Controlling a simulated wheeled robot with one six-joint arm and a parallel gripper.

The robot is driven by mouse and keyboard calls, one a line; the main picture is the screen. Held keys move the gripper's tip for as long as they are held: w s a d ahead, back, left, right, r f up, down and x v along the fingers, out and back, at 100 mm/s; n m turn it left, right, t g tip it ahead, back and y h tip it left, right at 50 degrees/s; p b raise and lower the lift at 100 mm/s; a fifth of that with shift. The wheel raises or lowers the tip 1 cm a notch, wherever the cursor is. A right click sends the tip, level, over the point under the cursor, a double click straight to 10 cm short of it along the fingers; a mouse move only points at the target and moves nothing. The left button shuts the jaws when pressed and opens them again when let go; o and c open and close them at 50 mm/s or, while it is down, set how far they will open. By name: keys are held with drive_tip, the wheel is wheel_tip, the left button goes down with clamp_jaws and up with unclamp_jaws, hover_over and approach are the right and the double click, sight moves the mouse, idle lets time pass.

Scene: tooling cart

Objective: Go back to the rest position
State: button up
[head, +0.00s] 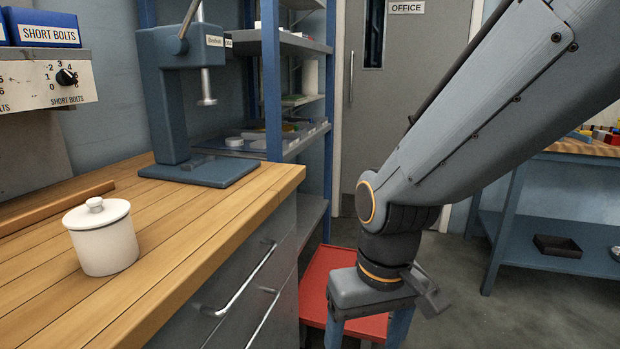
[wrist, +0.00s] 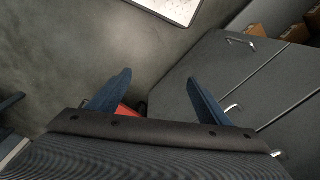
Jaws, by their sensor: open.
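My gripper (head: 368,328) hangs at the end of my arm, to the right of the wooden workbench, pointing down in the head view. Its blue fingers are spread apart with nothing between them. In the wrist view my gripper (wrist: 160,90) also shows open and empty, with grey floor and grey cabinet fronts beyond it. The fingertips are cut off at the lower edge of the head view.
A white lidded jar (head: 103,240) stands on the workbench (head: 190,240). A blue press (head: 180,100) stands behind it. A red cart tray (head: 318,285) lies low behind my gripper. Drawer handles (head: 245,285) stick out from the bench. Open floor (head: 500,310) lies to the right.

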drive_tip(key=s+d+r+m+p, duration=0.2)
drive_tip(key=d+r+m+p, duration=0.1)
drive_tip(key=d+r+p, duration=0.8)
drive_tip(key=shift+s+r+h+p, duration=0.3)
drive_tip(key=shift+r+p, duration=0.95)
drive_tip(key=shift+p, duration=1.5)
